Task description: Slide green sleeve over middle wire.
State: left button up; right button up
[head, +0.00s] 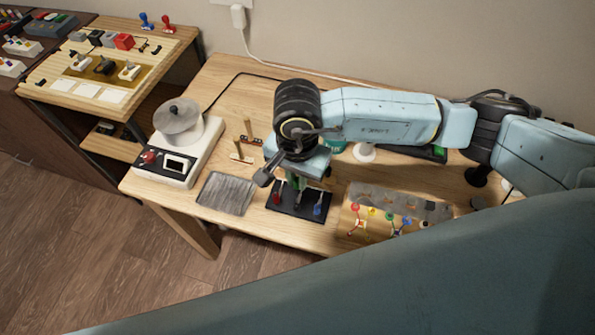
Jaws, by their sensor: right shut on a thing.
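A small black stand (285,203) sits near the table's front edge. A red piece (277,198) is at its left and a blue piece (317,210) at its right, each on a short upright part. My right gripper (294,176) points down over the middle of the stand. It is shut on a green piece, the green sleeve (296,182), just below the jaws. The middle wire is mostly hidden by the gripper and sleeve, so I cannot tell whether the sleeve is around it. My left gripper is out of view.
A white device with a round metal plate (178,120) stands left. A grey tray (227,193) lies between it and the stand. A wooden board (350,235) with several coloured pieces is at right. My own teal body part covers the lower right.

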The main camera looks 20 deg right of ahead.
jog(key=b, duration=0.2)
send_over(298, 206)
jog(key=shift+w+a+f, duration=0.1)
jog(key=shift+f, duration=2.05)
jog(key=shift+b, duration=0.6)
jog(key=shift+f+b, duration=2.1)
jog(key=shift+b, duration=0.35)
dwell(0.4)
jog(key=shift+f, duration=0.2)
jog(key=shift+f+b, duration=0.1)
jog(key=shift+b, duration=0.25)
